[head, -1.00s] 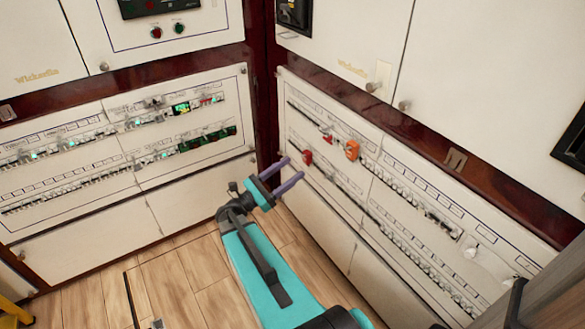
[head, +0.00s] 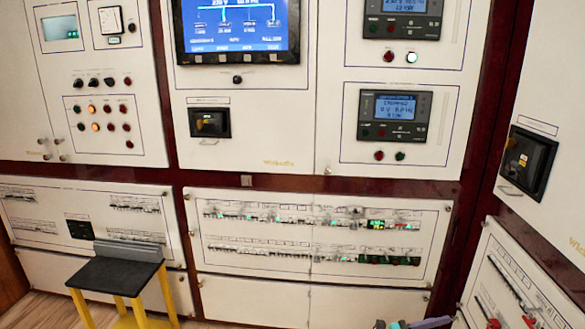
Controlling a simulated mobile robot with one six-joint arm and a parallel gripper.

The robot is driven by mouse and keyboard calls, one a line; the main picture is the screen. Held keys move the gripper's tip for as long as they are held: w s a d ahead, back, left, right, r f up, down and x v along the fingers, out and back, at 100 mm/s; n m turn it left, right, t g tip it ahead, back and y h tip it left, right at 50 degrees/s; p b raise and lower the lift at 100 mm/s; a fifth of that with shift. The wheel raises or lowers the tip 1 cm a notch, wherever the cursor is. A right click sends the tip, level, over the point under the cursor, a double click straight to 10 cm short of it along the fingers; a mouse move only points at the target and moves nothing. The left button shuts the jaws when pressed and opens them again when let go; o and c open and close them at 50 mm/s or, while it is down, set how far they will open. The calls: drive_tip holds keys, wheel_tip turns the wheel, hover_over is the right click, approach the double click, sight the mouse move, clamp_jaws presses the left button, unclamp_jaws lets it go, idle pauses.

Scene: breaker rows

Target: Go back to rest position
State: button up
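My gripper (head: 428,323) shows only as a sliver at the bottom edge of the head view, right of the middle. A purple finger part and a bit of the dark and teal wrist are visible there. The rest of the gripper and my arm is below the picture. I cannot tell how far apart the fingers are or whether anything is between them. It appears in front of the lower panels, near the corner between the two walls.
A breaker panel (head: 330,222) with two rows faces me. Another breaker panel (head: 510,290) is on the right wall. A black-topped stool with yellow legs (head: 120,272) stands at the lower left. Cabinets with a large screen (head: 237,28) and meters are above.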

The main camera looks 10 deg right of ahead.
drive_tip(key=s+a+f+m+y+p, duration=0.2)
drive_tip(key=s+a+f+y+p, duration=0.4)
drive_tip(key=a+f, duration=0.3)
drive_tip(key=s+a+f+m+y+p, duration=0.2)
drive_tip(key=s+a+f+y+p, duration=0.25)
drive_tip(key=s+a+f, duration=0.4)
drive_tip(key=s+a+f+m+y, duration=0.1)
drive_tip(key=a+f+m+y, duration=0.2)
drive_tip(key=a, duration=0.4)
drive_tip(key=s+a+f+m+y, duration=0.1)
drive_tip(key=a+f+m+y, duration=0.2)
drive_tip(key=a+m+y, duration=0.1)
drive_tip(key=s+a+f+m+g+y, duration=0.1)
drive_tip(key=a+f+m+y, duration=0.1)
drive_tip(key=a+m, duration=0.3)
drive_tip(key=a+y, duration=0.1)
drive_tip(key=a, duration=0.3)
drive_tip(key=shift+s+a+f+y, duration=0.3)
drive_tip(key=shift+s+f+y, duration=0.05)
drive_tip(key=shift+f, duration=0.05)
drive_tip(key=shift+d, duration=0.1)
